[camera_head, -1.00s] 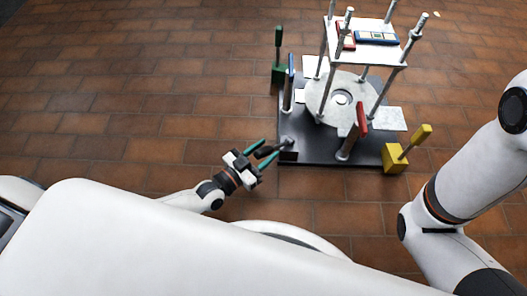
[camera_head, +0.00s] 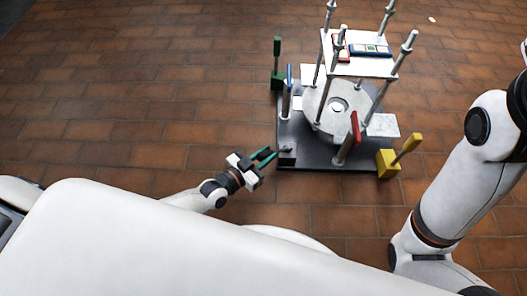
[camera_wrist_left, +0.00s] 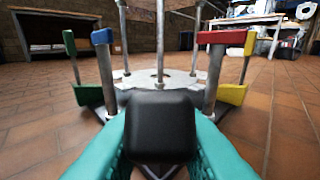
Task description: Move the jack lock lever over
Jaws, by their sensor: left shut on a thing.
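The jack lock lever has a black block-shaped handle (camera_wrist_left: 160,125), seen close up in the left wrist view. In the head view it is small and dark beside a post foot (camera_head: 286,152) at the front left corner of the dark base. My left gripper (camera_head: 267,156) reaches in from the left with its teal fingers on either side of the handle. The wrist view shows the fingers shut on the handle, which hides part of what lies behind it. My right gripper is out of view; only the right arm shows.
The dark base plate (camera_head: 318,160) carries a round grey flange (camera_head: 318,103) and tall rods holding a white upper plate (camera_head: 350,68). Red (camera_head: 354,127), blue (camera_head: 289,78), green (camera_head: 277,46) and yellow (camera_head: 407,148) levers stand around it. Tiled floor to the left is clear.

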